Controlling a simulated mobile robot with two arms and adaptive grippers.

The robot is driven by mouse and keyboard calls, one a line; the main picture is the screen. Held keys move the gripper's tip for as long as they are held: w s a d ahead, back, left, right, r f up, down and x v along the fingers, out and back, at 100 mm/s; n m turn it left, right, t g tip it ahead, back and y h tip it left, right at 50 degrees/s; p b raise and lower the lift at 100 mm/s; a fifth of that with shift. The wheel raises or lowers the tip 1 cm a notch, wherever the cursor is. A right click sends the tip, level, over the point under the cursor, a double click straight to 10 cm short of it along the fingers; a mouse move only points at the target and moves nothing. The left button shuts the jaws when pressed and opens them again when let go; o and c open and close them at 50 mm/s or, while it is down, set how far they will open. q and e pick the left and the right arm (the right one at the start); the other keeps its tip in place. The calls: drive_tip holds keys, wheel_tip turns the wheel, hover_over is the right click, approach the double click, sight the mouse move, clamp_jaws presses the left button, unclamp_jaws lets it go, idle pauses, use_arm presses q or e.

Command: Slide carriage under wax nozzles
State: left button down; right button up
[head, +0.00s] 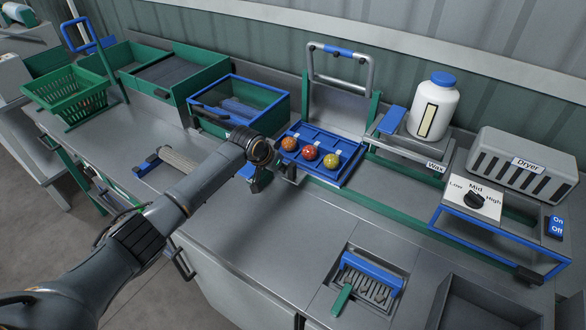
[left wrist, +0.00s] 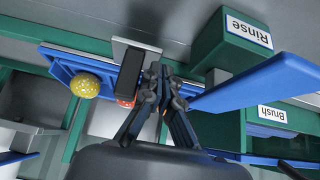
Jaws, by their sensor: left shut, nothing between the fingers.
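The blue carriage (head: 349,176) holds three tomatoes: an orange one (head: 289,143), a red one (head: 309,153) and a yellow one (head: 331,161). It stands below a raised grey and blue bar. The Wax station (head: 386,147), with a white blue-capped bottle (head: 433,105), is to its right; its nozzles cannot be made out. My left gripper (head: 277,177) is at the carriage's left end. In the left wrist view, its shut, empty fingers (left wrist: 160,72) are close beside a black grip (left wrist: 131,70) at the carriage; contact cannot be told. My right gripper is not in view.
A Dryer (head: 526,165) with a Low-Mid-High dial (head: 474,199) stands at the right. A blue-rimmed bin (head: 240,100) and green trays are at the left. The counter's middle front is clear.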

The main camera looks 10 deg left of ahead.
use_arm(q)
drive_tip(key=shift+s+d+r+p, duration=0.1)
drive_tip(key=shift+s+d+p, duration=0.1)
drive_tip(key=shift+d+p, duration=0.3)
drive_tip(key=shift+s+d+r+p, duration=0.1)
drive_tip(key=shift+s+d+p, duration=0.15)
drive_tip(key=shift+d, duration=0.4)
drive_tip(key=shift+s+d+p, duration=0.25)
drive_tip(key=shift+d+p, duration=0.15)
drive_tip(key=shift+d, duration=0.35)
drive_tip(key=shift+s+d+p, duration=0.25)
drive_tip(key=shift+d+p, duration=0.2)
drive_tip(key=shift+d, duration=0.3)
drive_tip(key=shift+s+d+p, duration=0.25)
drive_tip(key=shift+d+p, duration=0.15)
drive_tip(key=shift+d, duration=0.35)
drive_tip(key=shift+s+d+f+p, duration=0.1)
drive_tip(key=shift+s+d+p, duration=0.2)
drive_tip(key=shift+d, duration=0.45)
drive_tip(key=shift+s+d+r+p, duration=0.1)
drive_tip(key=shift+s+d+p, duration=0.2)
drive_tip(key=shift+d, duration=0.45)
drive_tip(key=shift+s+d+f+p, duration=0.1)
drive_tip(key=shift+s+d+p, duration=0.15)
drive_tip(key=shift+d, duration=0.6)
